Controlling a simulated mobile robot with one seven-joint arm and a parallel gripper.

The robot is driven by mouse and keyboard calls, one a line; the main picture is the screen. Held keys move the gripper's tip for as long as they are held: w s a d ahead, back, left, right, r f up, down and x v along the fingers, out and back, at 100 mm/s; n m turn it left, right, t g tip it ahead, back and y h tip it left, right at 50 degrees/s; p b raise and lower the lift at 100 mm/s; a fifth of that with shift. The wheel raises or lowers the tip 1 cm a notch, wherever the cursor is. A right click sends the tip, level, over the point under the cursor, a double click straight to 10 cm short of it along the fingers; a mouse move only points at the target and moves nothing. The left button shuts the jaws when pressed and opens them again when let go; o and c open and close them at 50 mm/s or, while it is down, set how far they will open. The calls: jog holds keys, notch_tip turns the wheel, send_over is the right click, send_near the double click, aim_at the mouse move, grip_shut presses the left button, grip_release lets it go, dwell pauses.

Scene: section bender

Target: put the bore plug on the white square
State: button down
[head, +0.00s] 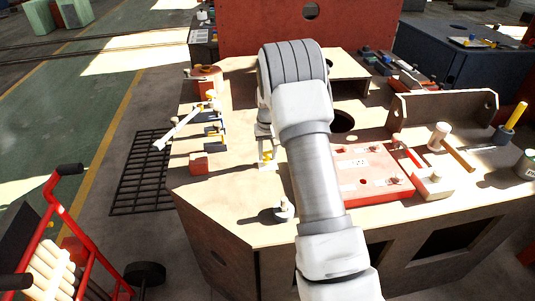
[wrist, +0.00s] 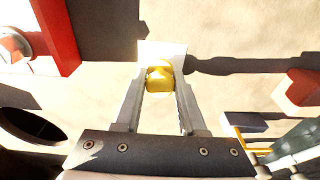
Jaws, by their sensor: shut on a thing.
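My gripper (wrist: 160,88) is shut on the yellow bore plug (wrist: 159,76), which sits between its fingertips in the wrist view. The white square (wrist: 176,50) lies on the wooden top just past and under the plug, and the plug covers part of it. In the head view my gripper (head: 265,143) points down, with the yellow plug (head: 267,156) at its tips over the white square (head: 266,166). I cannot tell whether the plug touches the square.
A red plate (head: 370,180) with fittings lies to the right, and a round hole (head: 342,121) is behind it. A red block (head: 198,164) and several tools stand to the left. A small grey knob (head: 283,210) stands nearer the front edge.

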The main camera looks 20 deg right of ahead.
jog(key=shift+f, duration=0.2)
jog(key=shift+c, duration=2.4)
grip_release()
jog(key=shift+r, duration=0.1)
notch_tip(320, 180, up, 12)
jog(key=s+p, duration=0.2)
notch_tip(320, 180, up, 8)
send_over(268, 155)
jog(key=s+a, duration=0.3)
jog(key=s, duration=0.1)
jog(key=s+a+r+t, duration=0.2)
jog(key=s+a+r, duration=0.2)
jog(key=s+r, duration=0.5)
jog(key=s+a+n+t, duration=0.1)
jog(key=s+a, duration=0.1)
jog(key=s, duration=0.8)
jog(key=s+a+n+t, duration=0.1)
jog(key=s+a, duration=0.2)
jog(key=s, duration=0.8)
jog(key=shift+s+f, duration=0.3)
jog(key=shift+f, duration=0.1)
